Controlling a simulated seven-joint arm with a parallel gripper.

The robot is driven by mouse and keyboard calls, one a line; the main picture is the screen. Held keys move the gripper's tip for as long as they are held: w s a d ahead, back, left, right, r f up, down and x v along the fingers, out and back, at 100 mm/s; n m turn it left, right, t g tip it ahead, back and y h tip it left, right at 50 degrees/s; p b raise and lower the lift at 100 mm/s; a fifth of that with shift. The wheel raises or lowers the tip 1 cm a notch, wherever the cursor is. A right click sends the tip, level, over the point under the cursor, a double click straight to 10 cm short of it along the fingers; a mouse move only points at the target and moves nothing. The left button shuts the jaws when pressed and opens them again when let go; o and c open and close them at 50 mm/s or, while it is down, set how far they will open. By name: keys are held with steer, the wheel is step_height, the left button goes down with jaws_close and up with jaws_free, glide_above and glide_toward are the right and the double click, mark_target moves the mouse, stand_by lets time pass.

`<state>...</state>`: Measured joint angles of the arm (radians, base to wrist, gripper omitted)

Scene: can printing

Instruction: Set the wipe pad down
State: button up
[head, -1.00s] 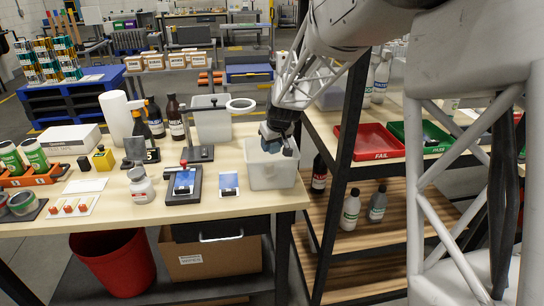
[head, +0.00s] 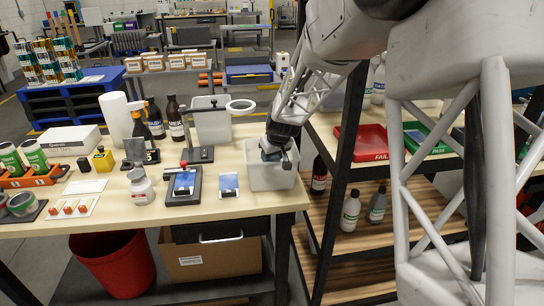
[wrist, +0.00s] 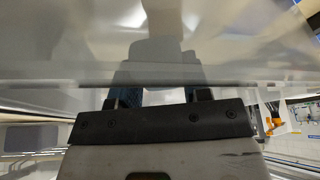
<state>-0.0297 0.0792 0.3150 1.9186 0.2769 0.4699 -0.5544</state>
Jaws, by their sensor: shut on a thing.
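My gripper (head: 275,152) points down into the mouth of a white bin (head: 271,179) at the right end of the workbench. Its fingers are partly below the bin's rim. It is shut on the wipe pad; in the wrist view a pale strip of the pad (wrist: 165,97) shows between the two dark fingers. Most of the pad is hidden by the fingers and the bin. The bin's pale wall fills the upper part of the wrist view, close to my gripper. The bin's floor and any contents cannot be made out.
A blue-and-white card (head: 228,184) and a dark print fixture (head: 182,184) lie left of the bin. A ring lamp stand (head: 200,153) stands behind them. A dark shelf post (head: 345,150) rises close on the right, with red (head: 368,157) and green trays beyond.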

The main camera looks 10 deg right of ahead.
steer(key=shift+f, duration=0.6)
steer(key=o, duration=1)
steer(key=shift+c, duration=0.2)
steer(key=shift+r, duration=0.1)
steer(key=shift+r, duration=0.5)
steer(key=v, duration=1.2)
